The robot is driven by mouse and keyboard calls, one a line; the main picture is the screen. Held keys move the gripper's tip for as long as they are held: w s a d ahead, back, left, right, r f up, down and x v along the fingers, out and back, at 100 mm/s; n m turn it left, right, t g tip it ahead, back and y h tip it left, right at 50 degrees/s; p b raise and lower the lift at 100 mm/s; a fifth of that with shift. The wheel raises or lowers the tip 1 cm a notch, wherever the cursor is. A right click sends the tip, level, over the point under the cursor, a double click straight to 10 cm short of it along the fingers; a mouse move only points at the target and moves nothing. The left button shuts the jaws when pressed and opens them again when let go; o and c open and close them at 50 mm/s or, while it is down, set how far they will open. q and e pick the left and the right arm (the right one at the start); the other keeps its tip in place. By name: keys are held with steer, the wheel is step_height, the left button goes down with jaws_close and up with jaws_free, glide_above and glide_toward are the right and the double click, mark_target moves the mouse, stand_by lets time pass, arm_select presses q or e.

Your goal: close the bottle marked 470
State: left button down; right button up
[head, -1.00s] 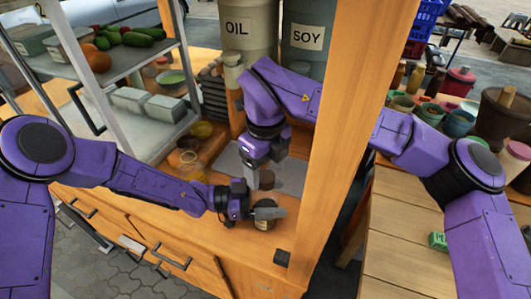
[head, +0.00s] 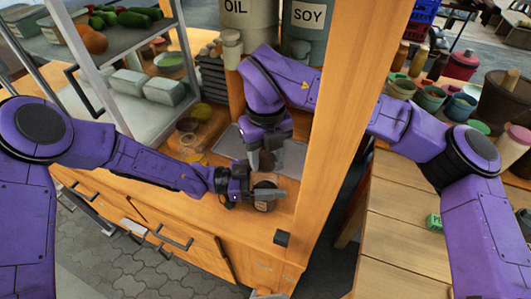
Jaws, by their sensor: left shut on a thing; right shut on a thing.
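A small jar-like bottle (head: 264,205) with a pale label stands on the wooden counter. The label is too small to read. My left gripper (head: 255,193) comes in low from the left and is shut around the bottle's upper body. My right gripper (head: 268,151) points down just behind and above the bottle. It is shut on a dark brown lid (head: 267,163), which looks apart from the bottle's top. The bottle's mouth is largely hidden by the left fingers.
A grey tray (head: 290,160) lies behind the grippers. Bowls (head: 189,142) stand to the left, near a glass case with containers. A wooden post (head: 345,110) rises close on the right. A small dark block (head: 282,238) sits at the counter's front corner.

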steer(key=m, duration=0.7)
steer(key=o, duration=1.2)
steer(key=shift+r, duration=2.25)
steer(key=shift+c, duration=0.5)
